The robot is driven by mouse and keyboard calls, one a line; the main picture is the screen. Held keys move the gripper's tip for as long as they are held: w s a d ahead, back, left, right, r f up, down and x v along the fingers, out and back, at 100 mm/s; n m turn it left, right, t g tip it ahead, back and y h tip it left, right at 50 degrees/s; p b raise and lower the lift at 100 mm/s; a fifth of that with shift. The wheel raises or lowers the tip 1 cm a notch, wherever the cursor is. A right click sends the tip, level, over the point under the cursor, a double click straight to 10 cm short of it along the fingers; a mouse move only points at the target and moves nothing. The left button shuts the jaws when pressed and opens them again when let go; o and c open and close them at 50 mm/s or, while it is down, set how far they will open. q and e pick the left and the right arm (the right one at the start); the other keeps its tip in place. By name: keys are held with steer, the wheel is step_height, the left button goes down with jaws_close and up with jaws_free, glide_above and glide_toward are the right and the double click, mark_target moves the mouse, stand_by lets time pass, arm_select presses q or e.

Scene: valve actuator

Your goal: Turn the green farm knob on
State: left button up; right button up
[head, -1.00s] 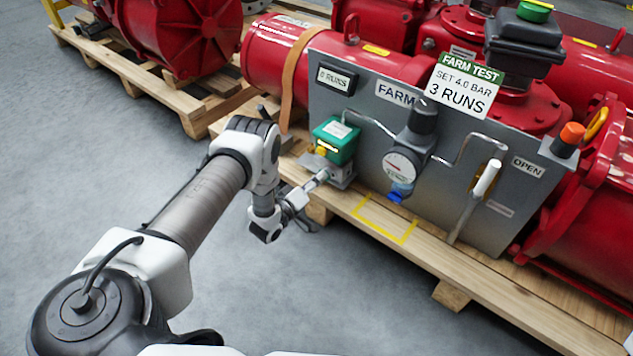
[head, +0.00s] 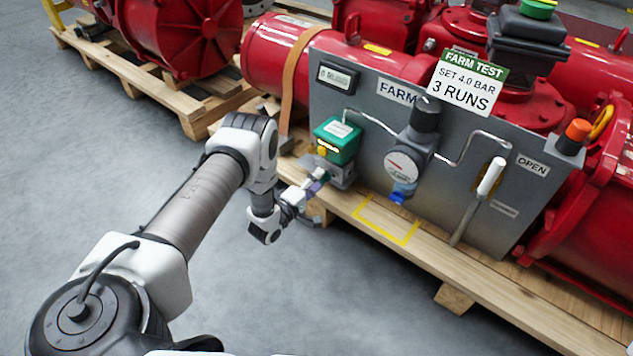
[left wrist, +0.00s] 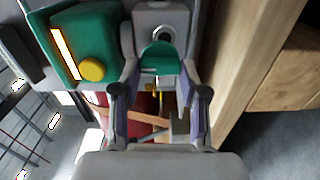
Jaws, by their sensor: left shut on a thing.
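The green farm knob (left wrist: 160,58) sits on a grey block below the green box in the left wrist view. My left gripper (left wrist: 160,72) has a finger on each side of the knob and is shut on it. In the head view the left gripper (head: 316,181) is at the low front of the grey block, and its fingers mostly hide the knob there. The green box (head: 337,141) with a yellow button (left wrist: 92,69) is just above. My right gripper is not in view.
The grey panel (head: 440,205) carries a round gauge (head: 403,167), a white-handled lever (head: 490,178) and a small display (head: 337,76). A yellow outline (head: 387,220) marks the wooden pallet edge. Red valve bodies (head: 290,55) stand behind. The floor in front is clear.

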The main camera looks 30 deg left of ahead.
arm_select(q)
steer(key=o, duration=1.1)
steer(key=shift+o, duration=0.2)
steer(key=s, duration=1.2)
steer(key=shift+a, duration=0.45)
steer(key=shift+w+r, duration=0.1)
